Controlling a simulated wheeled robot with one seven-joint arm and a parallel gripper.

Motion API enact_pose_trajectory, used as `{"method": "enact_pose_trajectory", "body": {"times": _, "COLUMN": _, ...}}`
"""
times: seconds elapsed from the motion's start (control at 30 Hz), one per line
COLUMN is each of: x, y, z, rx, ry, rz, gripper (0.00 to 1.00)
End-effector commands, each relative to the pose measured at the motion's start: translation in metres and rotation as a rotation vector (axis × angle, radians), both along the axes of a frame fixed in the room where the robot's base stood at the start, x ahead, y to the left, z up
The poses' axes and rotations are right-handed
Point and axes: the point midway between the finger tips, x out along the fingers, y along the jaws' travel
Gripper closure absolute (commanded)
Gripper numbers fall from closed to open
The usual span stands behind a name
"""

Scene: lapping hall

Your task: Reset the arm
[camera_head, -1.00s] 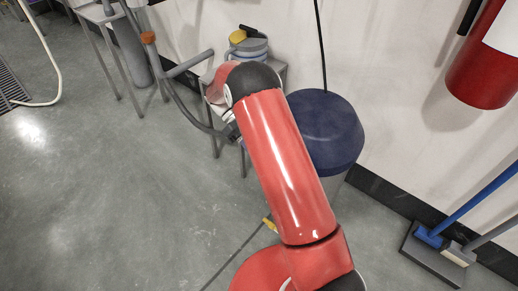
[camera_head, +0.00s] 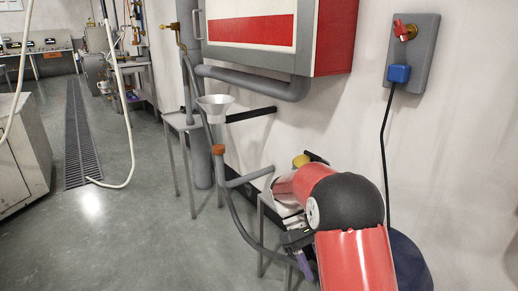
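My red arm with its black joint rises from the bottom right of the head view. Its forearm folds away toward the wall, and my gripper (camera_head: 299,252) points down and slightly right, left of the arm. A small purple piece shows at its lower end; I cannot tell whether it is part of the gripper or something held. The fingers are too small and partly hidden to show whether they are open.
A small table (camera_head: 262,206) with a yellow-topped item (camera_head: 301,160) stands behind my arm. A dark blue round thing (camera_head: 411,265) is at right. A white funnel (camera_head: 215,104), grey pipes (camera_head: 258,82) and a red-and-white cabinet (camera_head: 252,30) line the wall. Open floor lies left, with a drain grate (camera_head: 80,140).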

Motion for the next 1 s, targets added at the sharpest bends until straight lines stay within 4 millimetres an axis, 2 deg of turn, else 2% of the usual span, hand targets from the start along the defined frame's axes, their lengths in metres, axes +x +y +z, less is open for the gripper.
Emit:
{"method": "enact_pose_trajectory", "body": {"times": 0.03, "x": -0.009, "y": -0.003, "z": 0.019, "rx": 0.013, "ry": -0.075, "rz": -0.023, "gripper": 0.61}}
{"method": "enact_pose_trajectory", "body": {"times": 0.2, "x": -0.042, "y": -0.007, "z": 0.062, "rx": 0.059, "ry": -0.313, "rz": -0.107, "gripper": 0.61}}
{"method": "enact_pose_trajectory", "body": {"times": 0.43, "x": -0.093, "y": -0.01, "z": 0.103, "rx": 0.128, "ry": -0.632, "rz": -0.235, "gripper": 0.61}}
{"method": "enact_pose_trajectory", "body": {"times": 0.6, "x": -0.133, "y": -0.011, "z": 0.12, "rx": 0.184, "ry": -0.865, "rz": -0.339, "gripper": 0.61}}
{"method": "enact_pose_trajectory", "body": {"times": 0.8, "x": -0.172, "y": -0.009, "z": 0.127, "rx": 0.254, "ry": -1.109, "rz": -0.458, "gripper": 0.61}}
{"method": "enact_pose_trajectory", "body": {"times": 1.0, "x": -0.191, "y": -0.008, "z": 0.125, "rx": 0.299, "ry": -1.243, "rz": -0.527, "gripper": 0.61}}
